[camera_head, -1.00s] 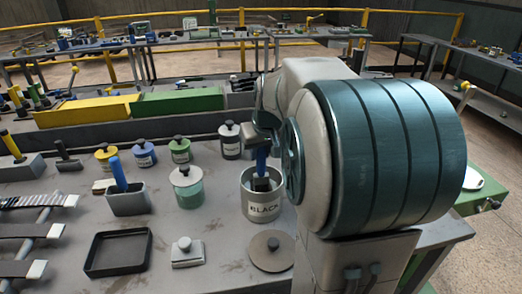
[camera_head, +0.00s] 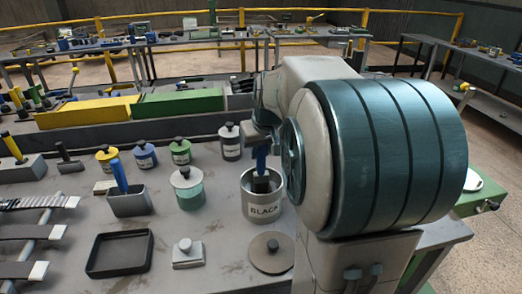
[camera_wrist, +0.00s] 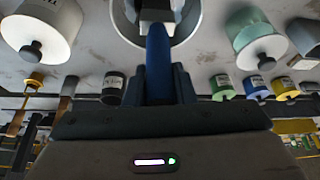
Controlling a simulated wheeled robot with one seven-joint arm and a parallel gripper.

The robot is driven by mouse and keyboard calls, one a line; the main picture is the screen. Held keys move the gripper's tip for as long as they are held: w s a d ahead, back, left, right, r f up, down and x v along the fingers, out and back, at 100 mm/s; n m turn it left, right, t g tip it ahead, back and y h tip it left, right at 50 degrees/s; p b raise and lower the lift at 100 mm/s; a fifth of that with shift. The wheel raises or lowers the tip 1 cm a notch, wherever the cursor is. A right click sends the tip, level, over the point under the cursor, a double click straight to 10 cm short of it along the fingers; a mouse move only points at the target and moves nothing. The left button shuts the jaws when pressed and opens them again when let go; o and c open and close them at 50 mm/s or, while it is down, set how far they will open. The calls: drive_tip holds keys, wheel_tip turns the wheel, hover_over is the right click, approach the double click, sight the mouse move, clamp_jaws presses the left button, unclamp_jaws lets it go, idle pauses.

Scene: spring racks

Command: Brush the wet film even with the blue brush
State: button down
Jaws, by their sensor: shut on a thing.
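My gripper (camera_head: 262,142) is shut on the blue handle of a brush (camera_head: 261,160). The brush hangs upright with its dark head inside the mouth of the grey can labelled BLACK (camera_head: 262,209). How deep its bristles reach is hidden. In the wrist view, the blue handle (camera_wrist: 158,50) is between the fingers (camera_wrist: 160,82), and the brush head overlaps the open can (camera_wrist: 190,32). Dark leaf strips with pale ends (camera_head: 30,234) lie on a rack at the left edge. I cannot tell which strip carries wet film.
A second blue-handled brush stands in a grey holder (camera_head: 130,204). A black tray (camera_head: 120,272), a small knobbed block (camera_head: 188,259) and a round lid (camera_head: 271,262) lie in front. Several lidded jars stand behind, including a green one (camera_head: 188,195).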

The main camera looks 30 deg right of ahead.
drive_tip(key=shift+r+p, duration=2.1)
drive_tip(key=shift+r, duration=1.1)
drive_tip(key=shift+r+p, duration=1.45)
drive_tip(key=shift+r, duration=0.6)
drive_tip(key=shift+f, duration=0.1)
